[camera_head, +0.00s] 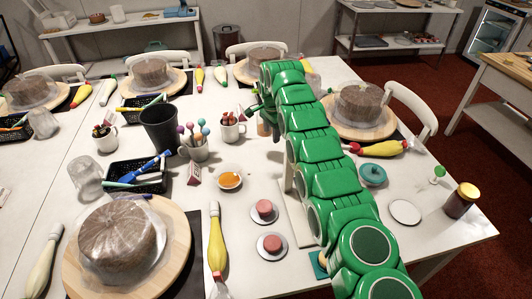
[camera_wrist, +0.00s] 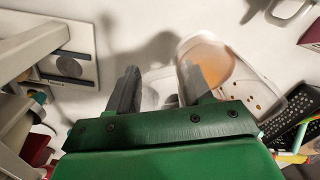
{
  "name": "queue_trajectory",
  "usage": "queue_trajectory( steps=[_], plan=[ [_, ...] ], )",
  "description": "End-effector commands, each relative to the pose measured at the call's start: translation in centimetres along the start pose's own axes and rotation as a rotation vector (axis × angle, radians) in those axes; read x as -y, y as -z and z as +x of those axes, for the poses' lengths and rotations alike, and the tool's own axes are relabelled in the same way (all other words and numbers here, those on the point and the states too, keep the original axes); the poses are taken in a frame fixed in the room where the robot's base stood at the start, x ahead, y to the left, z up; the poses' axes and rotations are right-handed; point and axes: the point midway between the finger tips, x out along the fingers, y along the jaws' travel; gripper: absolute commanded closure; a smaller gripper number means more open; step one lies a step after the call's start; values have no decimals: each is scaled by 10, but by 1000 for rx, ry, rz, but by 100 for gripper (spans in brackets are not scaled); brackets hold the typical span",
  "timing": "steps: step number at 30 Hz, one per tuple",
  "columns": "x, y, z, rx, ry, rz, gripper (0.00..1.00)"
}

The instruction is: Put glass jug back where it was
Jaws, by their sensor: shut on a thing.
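The glass jug (camera_wrist: 222,66) is clear, with an orange-brown patch showing through its bottom, in the wrist view. My gripper (camera_wrist: 158,82) has its two grey fingers around a clear part of the jug, which looks like its handle. The right finger overlaps the jug's side. In the head view my gripper (camera_head: 260,108) is over the far middle of the table, mostly hidden behind my green arm. A small brownish part of the jug (camera_head: 264,127) shows below it. I cannot tell whether the jug touches the table.
The white table (camera_head: 350,250) is crowded. A mug of tools (camera_head: 231,128), a cup of colored tools (camera_head: 196,150) and a black bin (camera_head: 160,127) stand left of my gripper. A wrapped cake (camera_head: 360,103) on a turntable is at right. Bare table shows near the front right.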

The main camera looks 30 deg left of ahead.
Motion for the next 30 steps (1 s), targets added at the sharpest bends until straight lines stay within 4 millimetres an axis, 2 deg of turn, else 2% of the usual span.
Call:
queue_trajectory(
  steps=[5, 13, 20, 27, 30],
  plan=[
    [0, 0, 11, -1, 2, 8, 100],
    [-1, 0, 53, 1, -1, 8, 100],
    [-1, 0, 68, 1, -1, 7, 100],
    [0, 0, 96, 1, 0, 7, 100],
    [0, 0, 100, 0, 1, 6, 100]
  ],
)
